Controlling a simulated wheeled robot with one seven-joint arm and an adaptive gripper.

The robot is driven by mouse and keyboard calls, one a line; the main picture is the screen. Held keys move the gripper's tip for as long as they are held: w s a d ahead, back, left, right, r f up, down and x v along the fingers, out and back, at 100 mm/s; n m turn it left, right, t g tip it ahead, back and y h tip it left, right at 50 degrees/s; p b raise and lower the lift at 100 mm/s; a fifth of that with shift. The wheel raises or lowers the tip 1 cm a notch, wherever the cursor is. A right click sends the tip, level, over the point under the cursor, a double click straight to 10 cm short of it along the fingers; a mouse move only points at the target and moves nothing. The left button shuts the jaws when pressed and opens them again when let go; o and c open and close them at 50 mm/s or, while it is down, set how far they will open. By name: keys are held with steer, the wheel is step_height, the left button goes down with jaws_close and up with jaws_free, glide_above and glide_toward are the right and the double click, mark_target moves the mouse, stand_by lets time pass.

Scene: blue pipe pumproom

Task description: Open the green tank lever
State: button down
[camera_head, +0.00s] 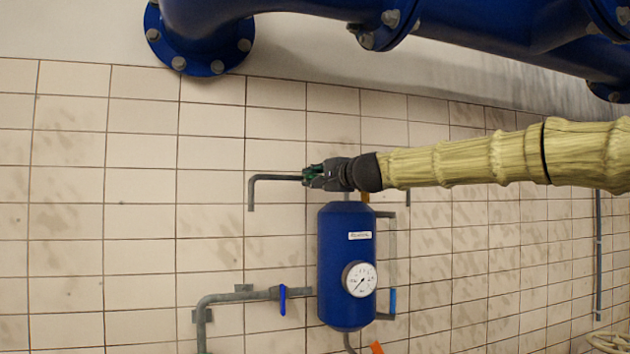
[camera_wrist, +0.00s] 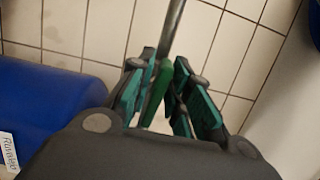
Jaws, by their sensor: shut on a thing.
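The green tank lever (camera_wrist: 155,90) shows in the wrist view between the two teal-padded fingers of my gripper (camera_wrist: 164,68). My gripper is shut on it. A thin grey pipe (camera_wrist: 172,28) runs away from the lever up the picture. In the head view my gripper (camera_head: 312,176) is at the right end of the grey bent pipe (camera_head: 275,178), just above the blue tank (camera_head: 345,265). There the gripper covers the lever, so I cannot make out its angle. The blue tank also shows at the left of the wrist view (camera_wrist: 50,105).
A round gauge (camera_head: 360,279) is on the tank's front. A blue lever (camera_head: 283,299) sits on the lower left pipe, another blue handle (camera_head: 392,300) at the tank's right, and an orange one (camera_head: 376,347) below. Large blue pipes (camera_head: 300,12) run overhead. The tiled wall at left is clear.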

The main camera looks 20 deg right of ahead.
stand_by(0.3)
steer(key=c, duration=1.5)
jaws_free()
steer(key=shift+v, duration=3.8)
steer(key=shift+f, duration=0.1)
